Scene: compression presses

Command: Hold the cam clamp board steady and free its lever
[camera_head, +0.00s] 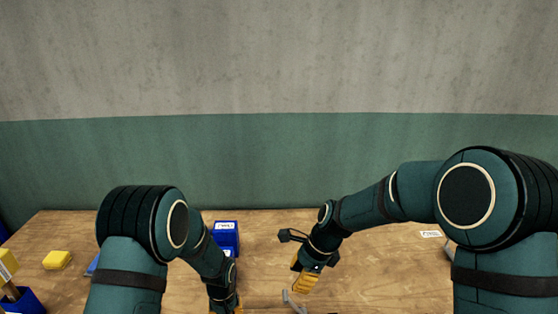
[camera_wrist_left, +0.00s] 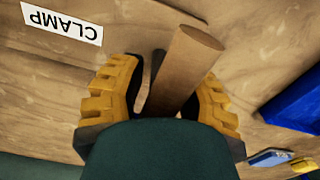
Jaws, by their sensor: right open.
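My right gripper (camera_head: 303,287) is open above the table, its yellow ridged fingers pointing down. A small grey angled piece (camera_head: 294,302) lies just below and left of it, cut by the bottom edge; I cannot tell if it is the lever. My left gripper (camera_wrist_left: 165,90) has its yellow fingers on either side of a thick brown rod (camera_wrist_left: 190,62) in the left wrist view. A thin gap shows on the rod's left; the contact lower down is hidden. A dark thin bar stands behind the rod. The clamp board is not clearly visible.
A white CLAMP label (camera_wrist_left: 62,24) lies on the wooden table (camera_head: 380,265). A blue bin (camera_head: 227,236) stands behind my left gripper. A yellow block (camera_head: 57,260) and another blue bin (camera_head: 25,301) are at the left. The table's right middle is clear.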

